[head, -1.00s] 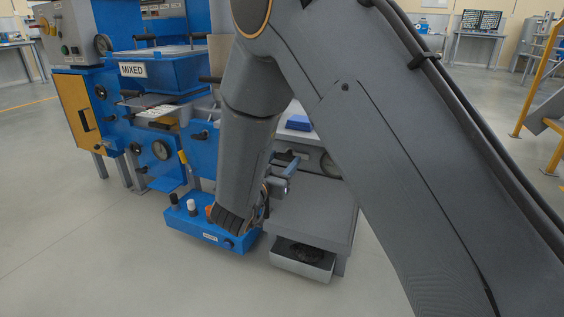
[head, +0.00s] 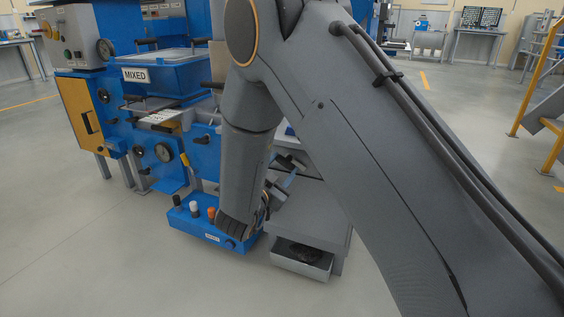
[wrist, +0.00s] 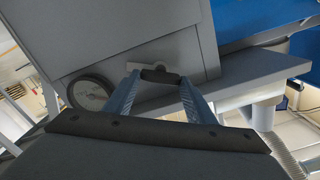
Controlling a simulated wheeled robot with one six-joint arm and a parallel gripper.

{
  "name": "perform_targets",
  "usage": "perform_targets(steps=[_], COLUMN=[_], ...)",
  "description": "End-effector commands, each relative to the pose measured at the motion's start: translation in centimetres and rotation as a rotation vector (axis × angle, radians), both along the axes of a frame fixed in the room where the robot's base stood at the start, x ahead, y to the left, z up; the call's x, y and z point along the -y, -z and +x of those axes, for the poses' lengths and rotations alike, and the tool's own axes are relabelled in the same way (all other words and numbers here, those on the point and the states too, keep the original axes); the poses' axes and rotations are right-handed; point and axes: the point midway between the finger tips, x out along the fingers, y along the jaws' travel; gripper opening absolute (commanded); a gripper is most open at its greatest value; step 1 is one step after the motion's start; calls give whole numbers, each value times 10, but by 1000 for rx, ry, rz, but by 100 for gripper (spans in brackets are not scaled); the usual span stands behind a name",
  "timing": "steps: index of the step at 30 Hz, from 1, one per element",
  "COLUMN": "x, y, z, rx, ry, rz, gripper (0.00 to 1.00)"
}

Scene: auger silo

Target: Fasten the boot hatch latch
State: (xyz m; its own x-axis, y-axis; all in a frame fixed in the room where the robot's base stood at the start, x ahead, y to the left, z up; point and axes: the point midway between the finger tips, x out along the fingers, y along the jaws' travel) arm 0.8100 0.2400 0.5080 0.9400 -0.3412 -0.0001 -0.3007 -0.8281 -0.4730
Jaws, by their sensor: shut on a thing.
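In the wrist view, the boot hatch latch (wrist: 160,75) has a short dark grip and a pale metal plate behind it, on the lower part of a grey panel (wrist: 125,40). My gripper (wrist: 160,80) has one finger at each end of the dark grip and is shut on it. The latch looks slightly tilted in this view. In the head view, my gripper (head: 284,180) shows only in part beside the grey housing. My arm hides the latch there.
A round dial (wrist: 90,92) sits left of the latch. In the head view, a blue control box (head: 210,230) with several knobs stands on the floor, beside a grey tray (head: 302,262) with dark material. A blue bin marked MIXED (head: 178,76) stands behind. Open floor lies left.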

Motion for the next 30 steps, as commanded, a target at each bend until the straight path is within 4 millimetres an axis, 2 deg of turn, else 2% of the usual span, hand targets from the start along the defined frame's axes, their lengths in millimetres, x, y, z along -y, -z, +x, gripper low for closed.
perform_targets(steps=[30], x=[2], y=[3], z=[-1], rx=[310], ry=[2], rz=[857], gripper=[28])
